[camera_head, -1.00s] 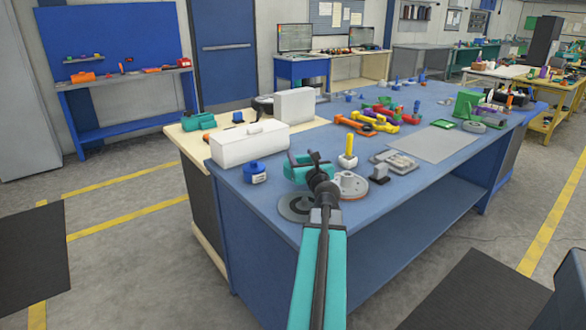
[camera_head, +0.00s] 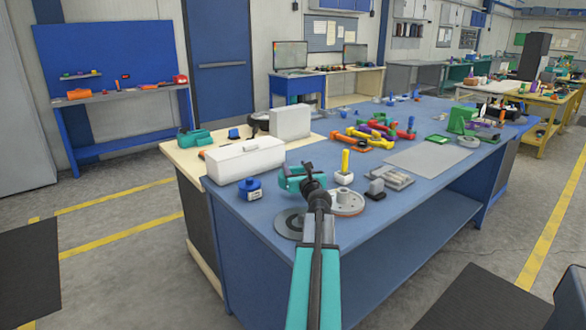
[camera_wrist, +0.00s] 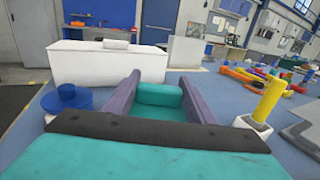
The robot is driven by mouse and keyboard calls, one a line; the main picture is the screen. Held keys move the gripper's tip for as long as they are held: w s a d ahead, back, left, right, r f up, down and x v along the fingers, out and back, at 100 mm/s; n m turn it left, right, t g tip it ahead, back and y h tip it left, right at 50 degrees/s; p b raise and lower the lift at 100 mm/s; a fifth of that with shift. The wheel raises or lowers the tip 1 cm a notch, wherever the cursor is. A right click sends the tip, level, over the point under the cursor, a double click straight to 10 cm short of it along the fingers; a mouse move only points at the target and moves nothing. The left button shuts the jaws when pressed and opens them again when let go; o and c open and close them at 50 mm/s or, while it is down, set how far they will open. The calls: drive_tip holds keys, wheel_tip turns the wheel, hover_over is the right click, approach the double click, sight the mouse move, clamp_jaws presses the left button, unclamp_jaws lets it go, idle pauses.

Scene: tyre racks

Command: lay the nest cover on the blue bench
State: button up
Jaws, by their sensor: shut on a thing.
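A teal piece, seemingly the nest cover (camera_head: 288,182), shows at the end of my arm in the head view. In the wrist view, the teal piece (camera_wrist: 160,94) sits between the two purple fingers of my gripper (camera_wrist: 162,98). My gripper (camera_head: 305,178) is shut on it, above the front left part of the blue bench (camera_head: 262,212). Its lower side is hidden, and I cannot tell how far it is from the bench top.
Another grey disc (camera_head: 288,224) lies nearer the edge. A grey mat (camera_head: 430,157) has free room.

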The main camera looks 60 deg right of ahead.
drive_tip(key=shift+w+d+f, duration=0.15)
drive_tip(key=shift+w+d, duration=0.75)
drive_tip(key=shift+d, duration=0.4)
drive_tip(key=shift+w+d+f, duration=0.15)
drive_tip(key=shift+w+d, duration=0.8)
drive_tip(key=shift+d, duration=0.3)
drive_tip(key=shift+w+d+f, duration=0.15)
drive_tip(key=shift+w+d, duration=0.75)
drive_tip(key=shift+d, duration=0.4)
drive_tip(key=shift+w+d, duration=0.3)
drive_tip(key=shift+d, duration=0.1)
drive_tip(key=shift+f+b, duration=0.6)
drive_tip(key=shift+f, duration=1.15)
drive_tip(key=shift+f, duration=0.15)
drive_tip(key=o, duration=1)
drive_tip(key=shift+o, duration=0.2)
drive_tip(key=shift+s+a, duration=0.15)
drive_tip(key=shift+v, duration=5.9)
